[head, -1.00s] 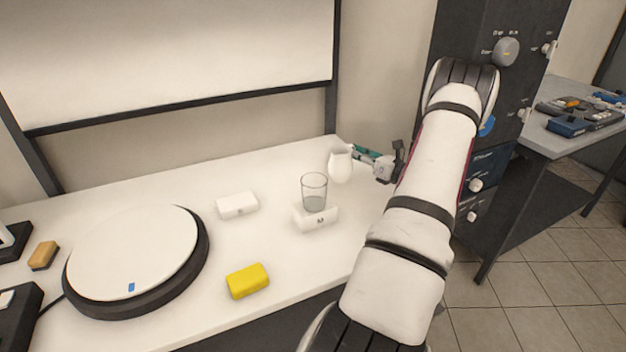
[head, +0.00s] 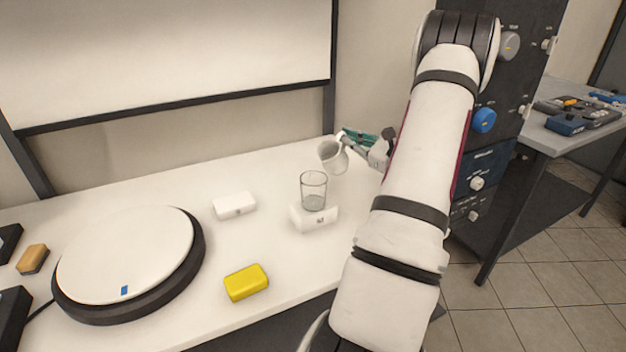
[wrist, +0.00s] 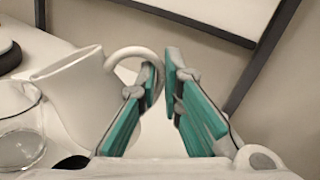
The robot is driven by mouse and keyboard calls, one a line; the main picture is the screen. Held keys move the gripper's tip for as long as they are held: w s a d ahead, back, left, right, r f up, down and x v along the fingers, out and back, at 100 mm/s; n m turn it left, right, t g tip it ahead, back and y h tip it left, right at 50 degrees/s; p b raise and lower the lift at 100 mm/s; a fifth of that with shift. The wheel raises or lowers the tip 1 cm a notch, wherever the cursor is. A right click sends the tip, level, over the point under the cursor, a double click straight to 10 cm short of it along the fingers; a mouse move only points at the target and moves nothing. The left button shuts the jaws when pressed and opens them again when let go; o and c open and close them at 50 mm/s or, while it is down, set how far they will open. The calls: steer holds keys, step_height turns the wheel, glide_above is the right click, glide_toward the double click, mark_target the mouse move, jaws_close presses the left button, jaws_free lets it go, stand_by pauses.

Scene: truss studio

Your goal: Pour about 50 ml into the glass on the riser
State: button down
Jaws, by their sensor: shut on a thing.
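A white pitcher (head: 334,158) is held in the air, tilted to the left with its mouth toward the glass. My gripper (head: 352,140) is shut on its handle; in the wrist view the green-padded fingers (wrist: 160,85) close on the handle of the pitcher (wrist: 80,92). The clear glass (head: 313,191) stands upright on a white riser (head: 315,220), below and left of the pitcher. The glass also shows at the left edge of the wrist view (wrist: 18,140). Some liquid seems to be in the glass's lower part. No stream is visible, and the pitcher's contents are hidden.
Another white block (head: 234,206) lies left of the riser, and a yellow block (head: 246,282) lies in front. A round white turntable (head: 125,258) with a dark base and a tan sponge (head: 33,259) are at left. The table between them is clear.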

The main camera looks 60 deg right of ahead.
mark_target(344, 151)
steer(key=shift+a+r+n, duration=0.4)
steer(key=shift+r, duration=0.3)
steer(key=shift+a+r+n+b, duration=0.1)
steer(key=shift+a+n+b, duration=0.05)
steer(key=shift+n+b, duration=0.2)
steer(key=shift+a+r+n, duration=0.25)
steer(key=shift+r+n, duration=0.15)
steer(key=shift+n, duration=0.05)
steer(key=shift+a+n+b, duration=0.25)
steer(key=shift+n+b, duration=0.35)
steer(key=shift+b, duration=0.2)
steer(key=shift+a+n+y+b, duration=0.15)
steer(key=shift+n+y+b, duration=0.15)
steer(key=shift+n+b, duration=0.15)
steer(key=shift+a+r+n+t+b, duration=0.3)
steer(key=shift+a+r+n+b, duration=0.25)
steer(key=shift+n, duration=0.3)
steer(key=shift+w+a+r+n+y+b, duration=0.1)
steer(key=shift+a+r+n+y+b, duration=0.25)
steer(key=shift+r+n+b, duration=0.35)
steer(key=shift+f, duration=0.1)
